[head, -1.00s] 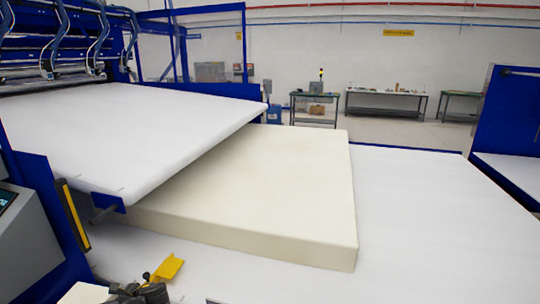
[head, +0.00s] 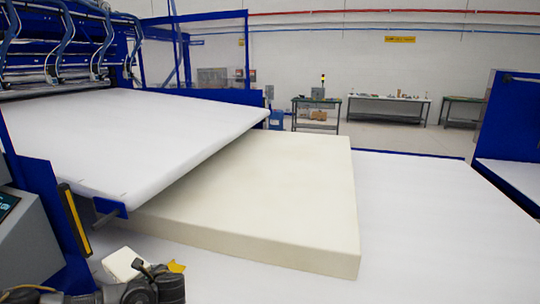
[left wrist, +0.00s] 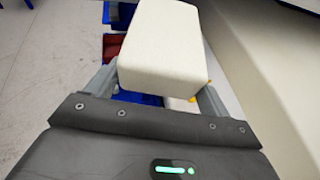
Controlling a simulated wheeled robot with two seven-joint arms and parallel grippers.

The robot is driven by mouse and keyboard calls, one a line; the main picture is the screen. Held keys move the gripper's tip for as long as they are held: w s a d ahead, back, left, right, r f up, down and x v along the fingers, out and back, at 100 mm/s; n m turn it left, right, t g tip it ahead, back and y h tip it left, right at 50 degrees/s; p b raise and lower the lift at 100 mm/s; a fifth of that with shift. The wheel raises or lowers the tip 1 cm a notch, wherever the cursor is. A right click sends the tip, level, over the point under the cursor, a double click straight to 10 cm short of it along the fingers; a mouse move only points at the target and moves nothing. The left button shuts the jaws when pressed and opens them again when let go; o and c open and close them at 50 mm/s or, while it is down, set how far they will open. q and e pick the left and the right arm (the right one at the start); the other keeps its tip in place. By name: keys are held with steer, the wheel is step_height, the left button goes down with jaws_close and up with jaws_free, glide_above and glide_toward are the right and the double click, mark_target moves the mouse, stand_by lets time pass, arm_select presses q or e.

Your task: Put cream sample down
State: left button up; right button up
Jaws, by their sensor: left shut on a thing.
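The cream sample (head: 123,262) is a small pale block at the lower left of the head view, tilted, in front of the white bed. In the left wrist view the cream sample (left wrist: 165,45) sits between the fingers of my left gripper (left wrist: 158,82), which is shut on it. Blue bins (left wrist: 138,97) show below it, one with something red inside. In the head view my left gripper (head: 140,279) is dark and partly cut off by the bottom edge. My right gripper is in neither view.
A large cream foam block (head: 260,200) lies on the white bed (head: 430,220), partly under a raised white platen (head: 130,135). A yellow piece (head: 176,267) shows beside the sample. A grey console (head: 25,240) stands at left. Tables (head: 389,102) stand far back.

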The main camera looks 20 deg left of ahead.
arm_select(q)
steer(key=w+d+r+m+t+h, duration=0.1)
steer(key=d+r+m+t+h, duration=0.3)
steer(key=r, duration=0.4)
steer(key=w+d+r+m+t+h, duration=0.15)
steer(key=d+r+m, duration=0.25)
steer(key=d+r, duration=0.4)
steer(key=w+d+r+m+t+h, duration=0.1)
steer(key=d+r+m+t+h, duration=0.25)
steer(key=r, duration=0.55)
steer(key=w+d+f+m+t+h, duration=0.1)
steer(key=d+f+m+h, duration=0.2)
steer(key=d, duration=1.5)
step_height(320, 180, down, 18)
steer(key=s+b, duration=0.1)
steer(key=b, duration=1.2)
steer(key=shift+h, duration=0.4)
